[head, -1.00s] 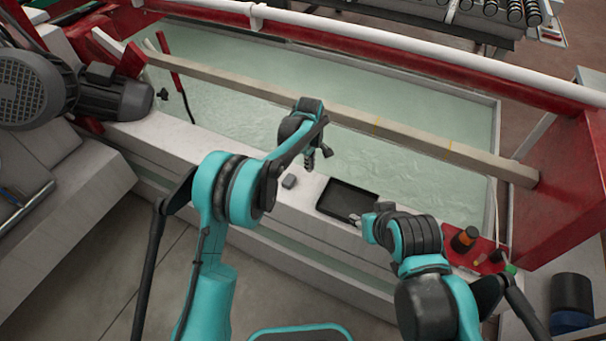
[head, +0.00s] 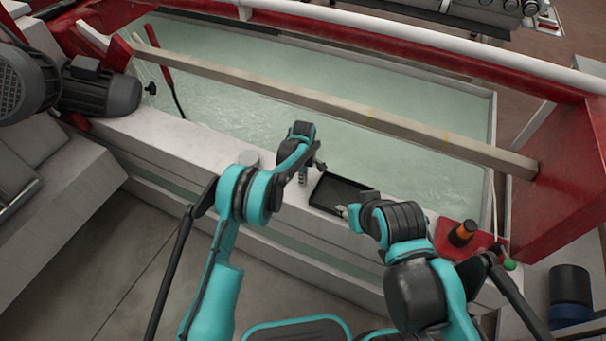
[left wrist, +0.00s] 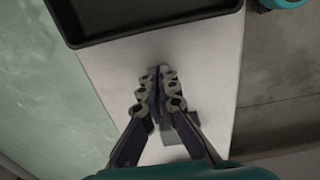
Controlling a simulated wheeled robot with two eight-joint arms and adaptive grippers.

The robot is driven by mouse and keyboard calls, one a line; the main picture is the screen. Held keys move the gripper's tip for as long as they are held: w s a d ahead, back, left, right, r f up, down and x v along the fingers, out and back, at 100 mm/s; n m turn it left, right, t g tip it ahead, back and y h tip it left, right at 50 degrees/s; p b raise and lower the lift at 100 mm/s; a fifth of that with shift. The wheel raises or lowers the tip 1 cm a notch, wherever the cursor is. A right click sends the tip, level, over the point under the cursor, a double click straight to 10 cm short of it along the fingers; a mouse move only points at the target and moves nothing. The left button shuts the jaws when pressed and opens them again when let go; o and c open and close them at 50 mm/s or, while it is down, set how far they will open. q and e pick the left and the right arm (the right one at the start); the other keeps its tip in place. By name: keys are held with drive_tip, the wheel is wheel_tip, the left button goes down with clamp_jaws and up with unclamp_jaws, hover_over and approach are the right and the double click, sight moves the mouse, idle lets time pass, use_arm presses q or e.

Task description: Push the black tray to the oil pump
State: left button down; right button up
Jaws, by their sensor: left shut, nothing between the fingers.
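The black tray (head: 338,196) lies flat on the pale ledge beside the water tank. It also shows at the top of the left wrist view (left wrist: 150,30). My left gripper (head: 304,177) points down over the ledge, just left of the tray. In the left wrist view my left gripper (left wrist: 160,75) is shut and empty, with a small gap in the picture between its fingertips and the tray's edge. My right gripper (head: 343,211) is at the tray's near right side; its fingers are too small to read. I cannot tell which thing is the oil pump.
An orange-topped black cylinder (head: 462,233) stands on a red plate to the right. A grey motor (head: 98,88) sits at the far left. A long beam (head: 330,112) spans the tank (head: 300,55).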

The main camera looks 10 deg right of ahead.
sight(313, 187)
use_arm(q)
drive_tip(key=s+d, duration=0.2)
drive_tip(key=d, duration=0.1)
drive_tip(key=shift+s+d+r+b, duration=0.1)
drive_tip(key=shift+d+r+b, duration=0.05)
drive_tip(key=shift+b, duration=0.25)
